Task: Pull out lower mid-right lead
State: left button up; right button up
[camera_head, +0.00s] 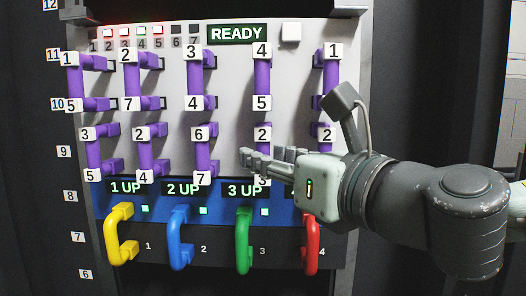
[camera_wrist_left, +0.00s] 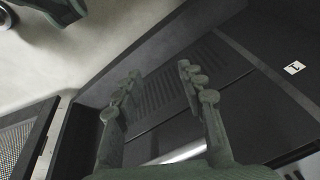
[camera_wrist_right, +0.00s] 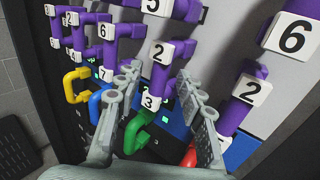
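The lower mid-right lead (camera_head: 262,150) is a purple handle-shaped lead with white end blocks marked 2 and 3, still on the panel. In the right wrist view the lead (camera_wrist_right: 156,80) shows between and beyond the two spread fingers. My right gripper (camera_head: 258,160) reaches in from the right and covers part of the lead's lower half in the head view. It is open; I cannot tell whether it touches the lead. It also shows in the right wrist view (camera_wrist_right: 158,88). My left gripper (camera_wrist_left: 158,75) is open and empty, away from the leads.
Other purple leads stand close by, including the one marked 6 and 7 (camera_head: 201,155) to the left. Below are yellow (camera_head: 113,235), blue (camera_head: 176,245), green (camera_head: 242,248) and red (camera_head: 312,245) handles. A READY display (camera_head: 237,34) is lit above.

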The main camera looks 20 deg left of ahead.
jog(key=shift+x, duration=1.05)
jog(key=shift+c, duration=0.2)
grip_shut()
